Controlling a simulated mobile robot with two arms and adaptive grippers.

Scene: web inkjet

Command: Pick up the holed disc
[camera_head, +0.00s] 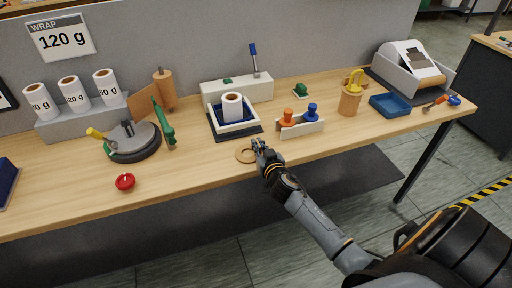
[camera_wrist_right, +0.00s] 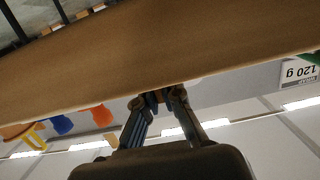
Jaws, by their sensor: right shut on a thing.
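The gripper hides part of the ring. In the right wrist view the fingertips (camera_wrist_right: 158,97) are close together with a small brown piece between them, and the ring's full shape cannot be made out there. Whether the disc touches the tabletop is hard to tell. My left gripper is not in view.
The wooden table (camera_head: 205,165) is clear around the disc. Behind stands a white tray (camera_head: 236,128) with a roll; to the right is a holder (camera_head: 300,128) with orange and blue handles. A red round object (camera_head: 125,181) lies left, near a grey round device (camera_head: 134,148).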

